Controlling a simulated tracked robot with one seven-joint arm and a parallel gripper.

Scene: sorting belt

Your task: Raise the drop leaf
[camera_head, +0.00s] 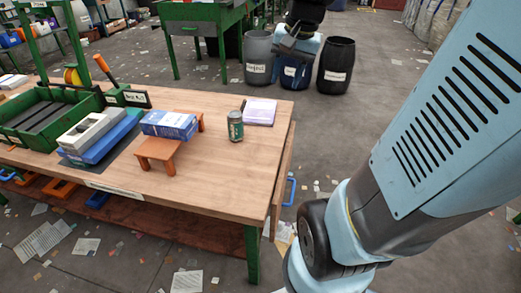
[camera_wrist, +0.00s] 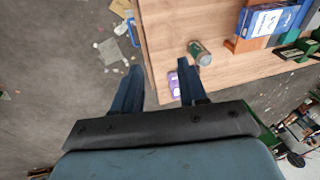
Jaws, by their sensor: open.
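The drop leaf (camera_head: 282,180) is a wooden panel hanging down at the right end of the workbench (camera_head: 220,192). A blue handle (camera_head: 291,190) shows at its outer side. In the wrist view the leaf's edge (camera_wrist: 146,48) runs along the bench end, with the blue handle (camera_wrist: 133,30) beside it at the upper left. My gripper (camera_head: 290,46) is in the air beyond the bench's far right corner, in front of the barrels in the head view. Its fingers (camera_wrist: 160,68) are apart with nothing held between them, and they are clear of the handle.
Barrels (camera_head: 336,66) stand behind. Papers litter the open floor right of the bench.

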